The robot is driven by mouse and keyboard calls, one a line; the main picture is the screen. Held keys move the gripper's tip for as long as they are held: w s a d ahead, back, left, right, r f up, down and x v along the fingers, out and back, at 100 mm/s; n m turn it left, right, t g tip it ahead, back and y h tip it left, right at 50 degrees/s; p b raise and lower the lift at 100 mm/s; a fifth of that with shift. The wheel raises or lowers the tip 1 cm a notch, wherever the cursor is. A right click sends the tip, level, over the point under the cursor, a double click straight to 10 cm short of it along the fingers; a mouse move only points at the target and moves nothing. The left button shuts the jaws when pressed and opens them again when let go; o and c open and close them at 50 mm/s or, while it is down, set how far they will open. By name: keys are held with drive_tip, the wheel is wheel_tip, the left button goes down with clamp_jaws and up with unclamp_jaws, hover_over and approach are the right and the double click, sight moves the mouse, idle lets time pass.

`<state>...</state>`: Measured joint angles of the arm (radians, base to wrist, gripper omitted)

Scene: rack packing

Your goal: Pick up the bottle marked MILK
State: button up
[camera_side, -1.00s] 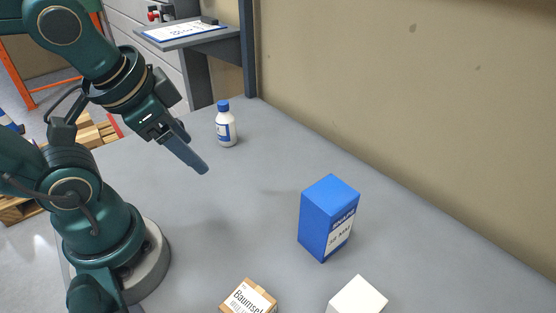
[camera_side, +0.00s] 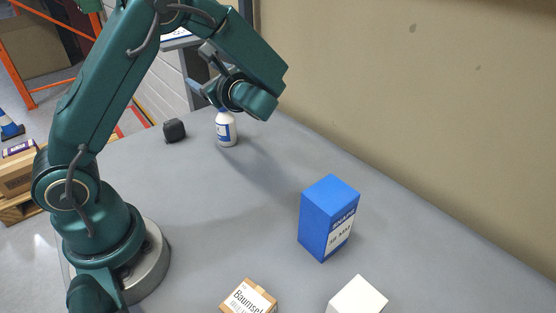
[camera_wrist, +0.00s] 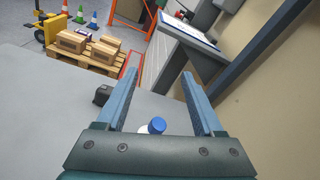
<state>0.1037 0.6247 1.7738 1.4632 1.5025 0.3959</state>
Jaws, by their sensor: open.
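A white bottle (camera_side: 226,132) with a blue and white label stands upright toward the far end of the grey table in the side view. Its label is too small to read. My arm hides its cap there. The blue cap (camera_wrist: 157,125) shows in the wrist view, low between the finger bases, with a little of the white body. My gripper (camera_wrist: 161,76) is open and empty, its two blue-grey fingers spread to either side. In the side view my gripper (camera_side: 203,72) is above and slightly left of the bottle. No contact is visible.
A small black block (camera_side: 174,130) sits left of the bottle. A blue box (camera_side: 326,222), a tan carton (camera_side: 248,297) and a white box (camera_side: 357,297) stand nearer the front. A wall runs along the right. A grey raised stand (camera_wrist: 188,40) rises beyond the table.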

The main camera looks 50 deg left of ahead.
sight(225, 107)
drive_tip(key=w+f+m+t, duration=0.1)
drive_tip(key=f, duration=0.1)
drive_tip(key=w+f+m+t+y, duration=0.1)
drive_tip(key=w+m, duration=0.1)
drive_tip(key=shift+w+d+f, duration=0.1)
drive_tip(key=shift+d+f, duration=0.05)
drive_tip(key=shift+f, duration=0.25)
drive_tip(key=f, duration=0.1)
drive_tip(key=f+m, duration=0.1)
drive_tip(key=f, duration=0.1)
drive_tip(key=f+m, duration=0.1)
drive_tip(key=shift+w+d+f+t, duration=0.15)
drive_tip(key=shift+d+f+t, duration=0.05)
drive_tip(key=shift+d+t, duration=0.1)
drive_tip(key=shift+a+f+m, duration=0.1)
drive_tip(key=shift+f+m, duration=0.15)
drive_tip(key=shift+m, duration=0.05)
drive_tip(key=x, duration=0.5)
clamp_jaws()
